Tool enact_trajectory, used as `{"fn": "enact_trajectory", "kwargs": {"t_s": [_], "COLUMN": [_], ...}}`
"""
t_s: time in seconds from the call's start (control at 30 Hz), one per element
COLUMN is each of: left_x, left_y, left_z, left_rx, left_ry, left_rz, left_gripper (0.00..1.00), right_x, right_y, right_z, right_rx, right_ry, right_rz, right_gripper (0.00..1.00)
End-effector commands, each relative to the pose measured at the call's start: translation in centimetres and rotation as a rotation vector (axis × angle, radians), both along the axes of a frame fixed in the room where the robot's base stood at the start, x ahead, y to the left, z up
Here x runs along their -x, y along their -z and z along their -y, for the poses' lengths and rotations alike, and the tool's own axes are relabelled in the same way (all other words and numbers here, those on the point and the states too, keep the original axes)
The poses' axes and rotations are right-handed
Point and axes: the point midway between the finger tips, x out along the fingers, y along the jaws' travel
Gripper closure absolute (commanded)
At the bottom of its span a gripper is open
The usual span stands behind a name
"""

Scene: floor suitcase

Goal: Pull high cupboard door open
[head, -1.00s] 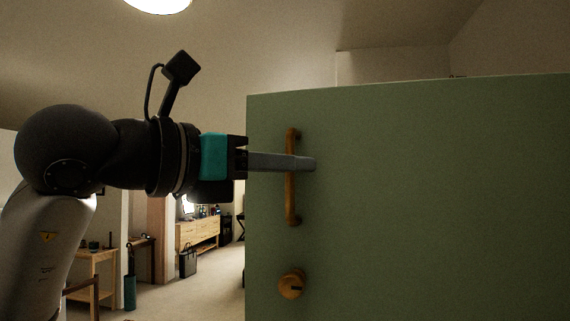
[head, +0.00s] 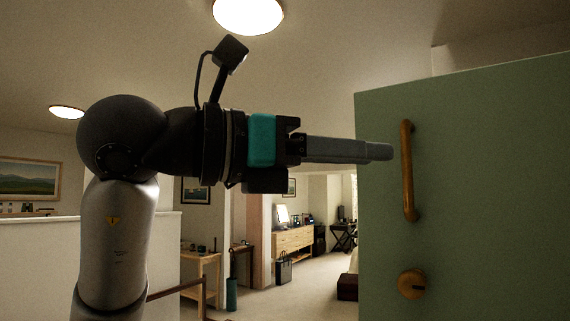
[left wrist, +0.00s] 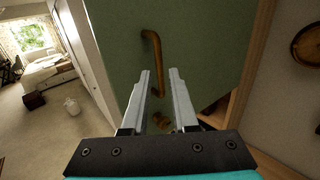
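The green cupboard door (head: 480,200) fills the right of the head view and stands behind the fingers in the left wrist view (left wrist: 205,50). Its long wooden handle (head: 408,175) is upright near the left edge, above a round wooden knob (head: 411,283). My left gripper (head: 388,151) points right, its tips just left of the handle with a small gap in the head view. In the left wrist view its two fingers (left wrist: 159,72) are apart, with the handle (left wrist: 155,50) showing between and beyond them, not gripped. My right gripper is out of view.
In the left wrist view, a brown wooden edge (left wrist: 250,70) and dark gap lie right of the door, with a round wall piece (left wrist: 306,44) farther right. Behind my arm are a wooden dresser (head: 293,240), a small table (head: 200,265) and open floor.

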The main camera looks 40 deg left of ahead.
Motion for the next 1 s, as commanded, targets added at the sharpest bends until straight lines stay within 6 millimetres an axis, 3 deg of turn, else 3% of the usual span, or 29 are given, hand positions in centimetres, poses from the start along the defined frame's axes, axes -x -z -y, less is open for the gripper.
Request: {"fn": "enact_trajectory", "kwargs": {"t_s": [0.2, 0.4, 1.0], "left_x": [4.2, 6.6, 7.3], "left_y": [0.1, 0.0, 0.0], "left_z": [-2.5, -3.8, -4.2], "left_rx": [0.001, 0.001, 0.000], "left_ry": [-0.003, 0.000, 0.002], "left_rz": [0.004, 0.002, 0.000], "left_gripper": [0.73, 0.73, 0.73], "right_x": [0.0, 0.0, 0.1], "right_y": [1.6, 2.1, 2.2], "right_z": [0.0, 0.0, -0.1], "right_rx": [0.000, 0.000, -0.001], "right_ry": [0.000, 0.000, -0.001], "right_rz": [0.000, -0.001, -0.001], "right_gripper": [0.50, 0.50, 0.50]}}
